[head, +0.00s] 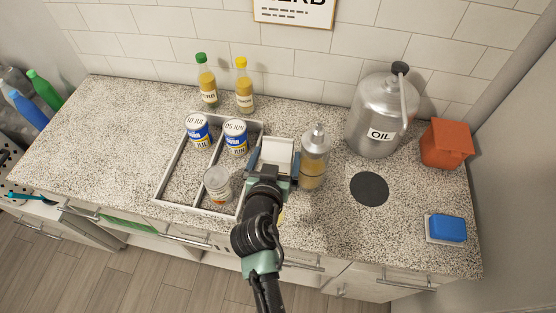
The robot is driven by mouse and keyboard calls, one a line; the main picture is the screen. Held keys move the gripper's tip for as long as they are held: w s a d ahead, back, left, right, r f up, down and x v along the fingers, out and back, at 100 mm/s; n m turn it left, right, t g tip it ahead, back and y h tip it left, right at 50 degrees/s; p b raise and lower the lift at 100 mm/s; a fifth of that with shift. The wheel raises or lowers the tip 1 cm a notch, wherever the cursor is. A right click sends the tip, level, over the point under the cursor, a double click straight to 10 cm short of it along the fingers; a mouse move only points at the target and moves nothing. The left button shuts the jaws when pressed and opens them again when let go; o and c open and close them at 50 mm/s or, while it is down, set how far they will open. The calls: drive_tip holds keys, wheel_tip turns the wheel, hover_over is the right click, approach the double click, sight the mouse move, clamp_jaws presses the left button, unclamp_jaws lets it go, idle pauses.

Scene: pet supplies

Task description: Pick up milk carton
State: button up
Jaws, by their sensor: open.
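A white box-like object (277,149), which looks like the milk carton, stands on the speckled counter right of the divided tray. Its lower part is hidden behind my gripper, and no label on it can be read. My gripper (274,162) is open at the carton, with a dark finger on its left side and another on its right side. I cannot tell whether the fingers touch it.
A dispenser bottle (314,158) stands close right of my gripper. The divided tray (180,207) at left holds two blue-labelled cans (235,137) and a jar (217,184). A large oil can (382,115) stands at back right. The far left counter is clear.

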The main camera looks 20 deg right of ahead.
drive_tip(key=shift+w+d+f, duration=0.3)
drive_tip(key=shift+w+d, duration=0.05)
drive_tip(key=shift+w, duration=0.15)
clamp_jaws()
drive_tip(key=shift+w+r, duration=0.1)
drive_tip(key=shift+r, duration=0.1)
